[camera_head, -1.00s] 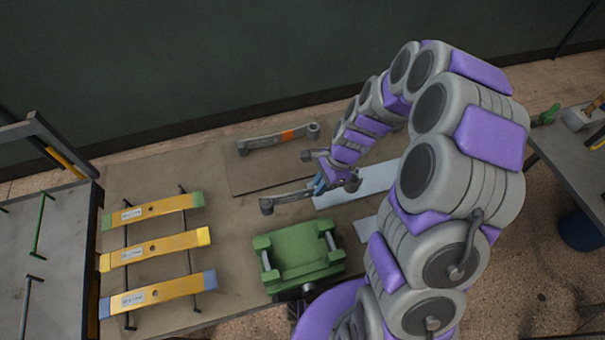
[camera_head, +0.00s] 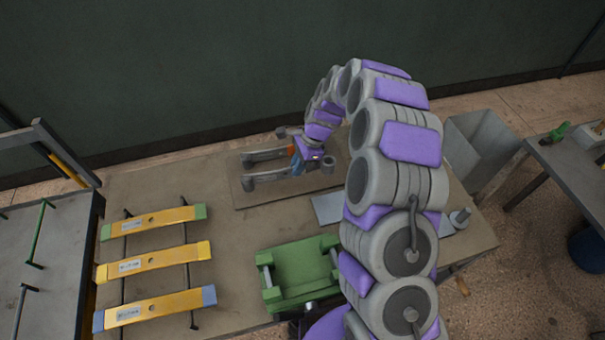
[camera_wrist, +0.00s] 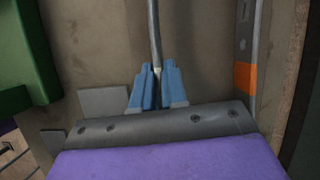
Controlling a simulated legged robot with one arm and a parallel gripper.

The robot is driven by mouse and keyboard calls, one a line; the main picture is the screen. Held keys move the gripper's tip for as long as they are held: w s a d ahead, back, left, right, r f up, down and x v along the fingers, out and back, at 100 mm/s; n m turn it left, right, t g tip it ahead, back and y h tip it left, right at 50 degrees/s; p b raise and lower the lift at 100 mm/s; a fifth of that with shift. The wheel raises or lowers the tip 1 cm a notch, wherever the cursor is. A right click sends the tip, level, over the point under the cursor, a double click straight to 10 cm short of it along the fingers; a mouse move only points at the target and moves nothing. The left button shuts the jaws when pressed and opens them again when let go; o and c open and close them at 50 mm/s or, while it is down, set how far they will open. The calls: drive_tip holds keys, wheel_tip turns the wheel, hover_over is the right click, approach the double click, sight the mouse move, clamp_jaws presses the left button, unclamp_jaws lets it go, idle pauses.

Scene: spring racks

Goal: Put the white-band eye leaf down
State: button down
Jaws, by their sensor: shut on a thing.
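My gripper (camera_head: 297,164) has its blue fingers shut on a grey eye leaf (camera_head: 267,175), near the leaf's middle. The leaf lies lengthwise left to right over the brown mat (camera_head: 249,197). I cannot tell whether it touches the mat. In the wrist view, the fingers (camera_wrist: 157,86) grip the narrow grey leaf (camera_wrist: 153,32), which runs up the picture. A second eye leaf with an orange band (camera_head: 262,154) lies just behind it, roughly parallel, and its band shows in the wrist view (camera_wrist: 245,77).
A green fixture (camera_head: 302,270) stands in front of the mat. A pale plate (camera_head: 327,209) lies between them. Yellow leaves with green (camera_head: 155,222), yellow (camera_head: 155,261) and blue (camera_head: 155,307) ends rest on dark rods at the left. A grey bin (camera_head: 480,145) stands right.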

drive_tip(key=shift+w+a, duration=0.25)
drive_tip(key=shift+w, duration=0.15)
drive_tip(key=shift+w+a+f, duration=0.1)
drive_tip(key=shift+w, duration=0.05)
wheel_tip(320, 180, down, 3)
drive_tip(key=shift+f+b, duration=0.2)
drive_tip(key=shift+b, duration=0.45)
drive_tip(key=shift+r, duration=0.1)
drive_tip(key=c, duration=1.2)
unclamp_jaws()
drive_tip(key=shift+o, duration=0.2)
drive_tip(key=p+v, duration=0.2)
drive_tip(key=v, duration=1)
drive_tip(key=shift+p, duration=0.35)
